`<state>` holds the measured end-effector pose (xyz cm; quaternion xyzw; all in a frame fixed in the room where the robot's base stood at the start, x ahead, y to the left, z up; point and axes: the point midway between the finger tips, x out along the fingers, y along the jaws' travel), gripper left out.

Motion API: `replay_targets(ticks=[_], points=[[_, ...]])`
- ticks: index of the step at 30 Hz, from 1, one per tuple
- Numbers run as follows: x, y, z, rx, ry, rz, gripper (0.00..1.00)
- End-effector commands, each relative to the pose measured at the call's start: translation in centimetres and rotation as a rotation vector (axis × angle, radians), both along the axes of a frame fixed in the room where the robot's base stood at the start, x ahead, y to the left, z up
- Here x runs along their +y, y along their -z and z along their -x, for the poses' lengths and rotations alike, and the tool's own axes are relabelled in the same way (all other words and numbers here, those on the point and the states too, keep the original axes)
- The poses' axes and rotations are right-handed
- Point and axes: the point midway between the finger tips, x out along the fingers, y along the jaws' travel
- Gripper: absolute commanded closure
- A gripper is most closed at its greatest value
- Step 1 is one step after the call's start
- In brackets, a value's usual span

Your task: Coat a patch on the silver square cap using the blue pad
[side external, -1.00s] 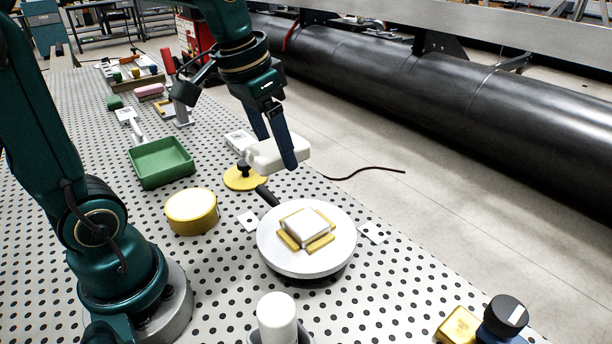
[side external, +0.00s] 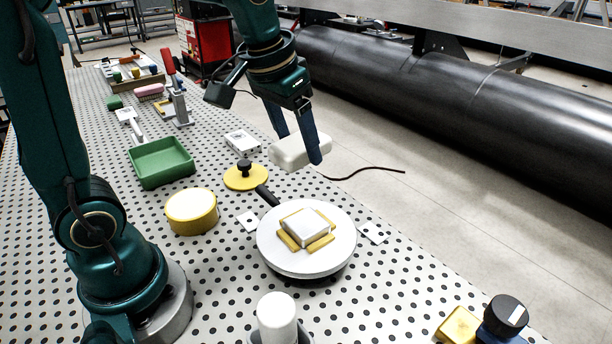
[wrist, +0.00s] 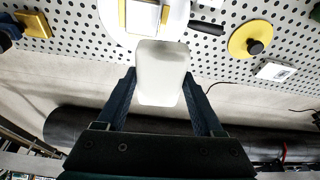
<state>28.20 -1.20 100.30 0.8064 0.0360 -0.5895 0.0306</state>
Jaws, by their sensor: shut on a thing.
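My gripper (side external: 298,146) is shut on a white rounded block (side external: 290,154), held in the air behind the round plate. The wrist view shows the block (wrist: 160,72) between my two dark blue fingers. No blue pad shows; the held block looks white. A pale square cap (side external: 304,226), white to silver, sits between yellow jaws (side external: 288,241) on a round white plate (side external: 335,250). The wrist view shows the cap (wrist: 143,17) at the top edge, just beyond the block. The block is apart from the cap. Its underside is hidden.
A yellow tub with a white top (side external: 192,211) and a green tray (side external: 162,163) stand left of the plate. A yellow disc with a black knob (side external: 244,176) lies behind it. A white cylinder (side external: 277,318) stands in front. A black pipe (side external: 450,95) runs beyond the table.

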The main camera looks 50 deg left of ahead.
Motion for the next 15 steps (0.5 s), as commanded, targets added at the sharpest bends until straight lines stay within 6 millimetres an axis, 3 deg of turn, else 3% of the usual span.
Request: replay_targets(ticks=[6,15], points=[[-3.2,1.5,-1.8,0.025,0.072,-0.005,0.76],[-3.9,3.1,-1.7,0.039,0.095,-0.005,0.76]])
